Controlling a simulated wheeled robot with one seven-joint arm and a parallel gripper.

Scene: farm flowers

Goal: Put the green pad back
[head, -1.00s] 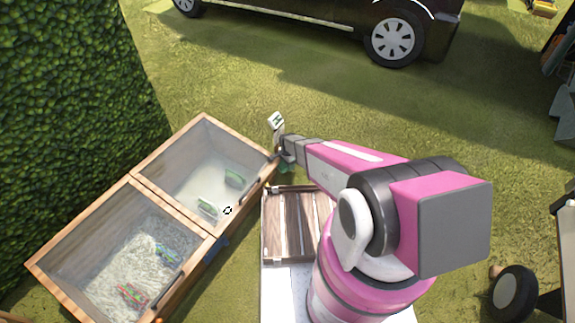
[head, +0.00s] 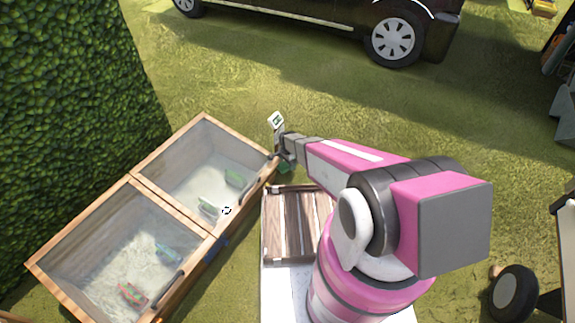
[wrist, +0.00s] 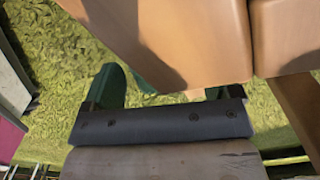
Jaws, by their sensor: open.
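My gripper (head: 285,164) is at the right corner of the far compartment of a wooden, glass-lidded frame (head: 125,180). In the wrist view my gripper (wrist: 168,85) is open, its two green-and-dark fingers apart. Orange-brown wood fills the upper part of that view, partly covering the space between the fingers. I see nothing clearly held. Two small green objects lie under the far lid: one (head: 234,178) and another nearer the front (head: 208,206). I cannot tell whether either is the green pad.
A slatted wooden crate (head: 290,225) stands beside the frame, close to my arm. The near compartment holds small coloured objects, one red and green (head: 131,294). A hedge (head: 70,100) is at the left, a dark vehicle (head: 330,18) behind. Open grass (head: 250,75) lies between.

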